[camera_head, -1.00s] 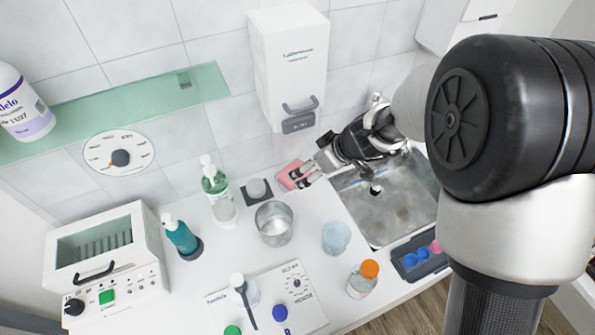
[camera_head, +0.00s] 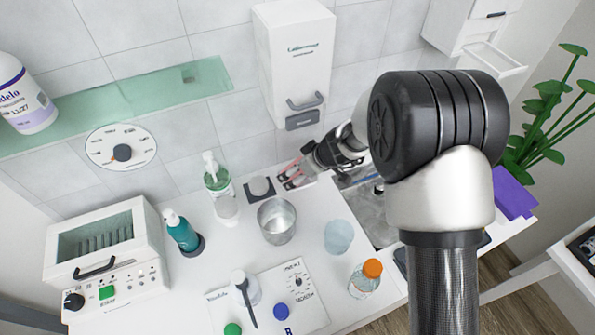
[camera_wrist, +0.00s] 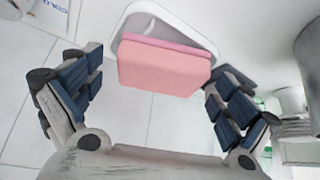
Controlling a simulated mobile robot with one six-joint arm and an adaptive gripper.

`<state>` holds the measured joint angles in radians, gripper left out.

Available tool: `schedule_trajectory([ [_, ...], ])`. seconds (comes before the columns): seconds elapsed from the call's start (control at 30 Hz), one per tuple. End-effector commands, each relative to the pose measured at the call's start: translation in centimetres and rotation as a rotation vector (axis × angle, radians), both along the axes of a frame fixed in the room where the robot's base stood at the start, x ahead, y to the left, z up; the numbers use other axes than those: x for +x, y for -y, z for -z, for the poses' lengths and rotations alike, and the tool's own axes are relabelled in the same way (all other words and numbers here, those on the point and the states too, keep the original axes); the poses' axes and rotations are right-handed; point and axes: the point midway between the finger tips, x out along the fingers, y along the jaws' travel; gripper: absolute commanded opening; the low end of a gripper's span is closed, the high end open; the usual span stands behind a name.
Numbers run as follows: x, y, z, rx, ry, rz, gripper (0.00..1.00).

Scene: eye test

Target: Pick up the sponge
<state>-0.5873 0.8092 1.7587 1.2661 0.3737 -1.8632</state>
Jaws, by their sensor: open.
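The pink sponge (camera_wrist: 165,66) stands out in the wrist view, in or against a white dish (camera_wrist: 206,44) with a raised rim. In the head view only a little pink shows around my fingers, so the sponge is mostly hidden there. My gripper (camera_wrist: 155,78) is open, with one blue-padded finger on each side of the sponge. I cannot tell whether either finger touches it. In the head view my gripper (camera_head: 288,177) is at the back of the counter, left of the sink.
A dark square pad with a grey knob (camera_head: 260,187) is just left of my gripper, and a metal beaker (camera_head: 277,221) stands in front. A white wall dispenser (camera_head: 292,62) hangs above. The sink (camera_head: 372,205) is to the right, partly hidden by my arm.

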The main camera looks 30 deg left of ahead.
Motion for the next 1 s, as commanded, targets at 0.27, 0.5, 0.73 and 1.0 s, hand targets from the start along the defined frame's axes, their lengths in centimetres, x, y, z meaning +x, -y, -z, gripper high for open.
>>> schedule_trajectory([
  [0.27,-0.01,0.02,-0.05,0.000,0.000,0.000,0.84],
  [0.5,-0.03,0.03,-0.05,0.000,0.000,0.000,0.68],
  [0.73,-0.03,0.02,-0.06,0.000,0.000,0.000,0.58],
  [1.0,0.00,-0.01,-0.80,0.001,0.000,0.000,0.58],
])
